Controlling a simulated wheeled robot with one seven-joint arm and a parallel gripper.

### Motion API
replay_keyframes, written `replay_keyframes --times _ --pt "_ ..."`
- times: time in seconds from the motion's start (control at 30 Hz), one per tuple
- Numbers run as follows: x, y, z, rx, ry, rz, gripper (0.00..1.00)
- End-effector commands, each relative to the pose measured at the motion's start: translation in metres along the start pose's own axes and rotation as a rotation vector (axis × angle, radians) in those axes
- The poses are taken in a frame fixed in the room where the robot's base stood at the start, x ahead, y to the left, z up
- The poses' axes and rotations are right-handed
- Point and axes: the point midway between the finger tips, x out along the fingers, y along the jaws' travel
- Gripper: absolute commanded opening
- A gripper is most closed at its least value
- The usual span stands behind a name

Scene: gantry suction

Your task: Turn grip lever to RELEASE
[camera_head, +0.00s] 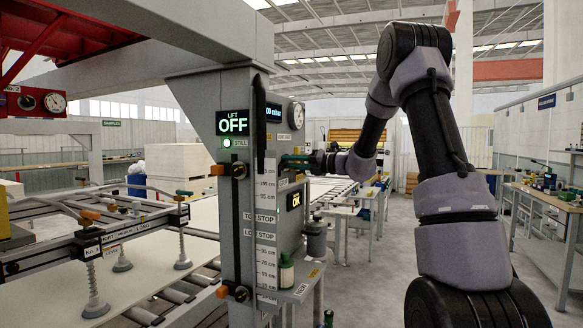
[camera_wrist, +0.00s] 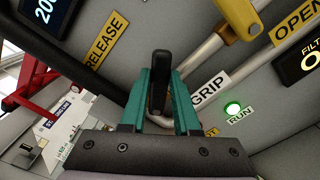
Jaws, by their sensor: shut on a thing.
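In the wrist view the dark grip lever (camera_wrist: 160,88) stands between the teal fingers of my gripper (camera_wrist: 161,75), which is shut on it. The fingers hide the lever's sides, and its pivot is hard to make out. The yellow RELEASE label (camera_wrist: 107,40) lies to the upper left of the lever. The white GRIP label (camera_wrist: 208,91) lies to its right. The lever points up the picture, between the two labels. In the head view my gripper (camera_head: 294,161) is at the side face of the grey column (camera_head: 240,90); the lever is too small to tell there.
A yellow handle (camera_wrist: 240,18) on a grey pipe stands close by, near the OPEN label (camera_wrist: 297,15). A green RUN lamp (camera_wrist: 233,108) is lit. The lift display (camera_head: 233,122) reads OFF. Suction cups (camera_head: 95,290) hang over a pale board at left.

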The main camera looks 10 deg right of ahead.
Motion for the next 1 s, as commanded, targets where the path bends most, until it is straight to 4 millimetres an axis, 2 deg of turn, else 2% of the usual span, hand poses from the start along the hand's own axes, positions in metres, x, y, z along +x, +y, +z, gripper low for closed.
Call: replay_keyframes --times 0.6,1.0 --pt "-0.001 0.028 -0.009 -0.576 0.001 -0.002 0.0" --pt "-0.001 0.038 -0.019 -0.847 0.003 -0.002 0.0"
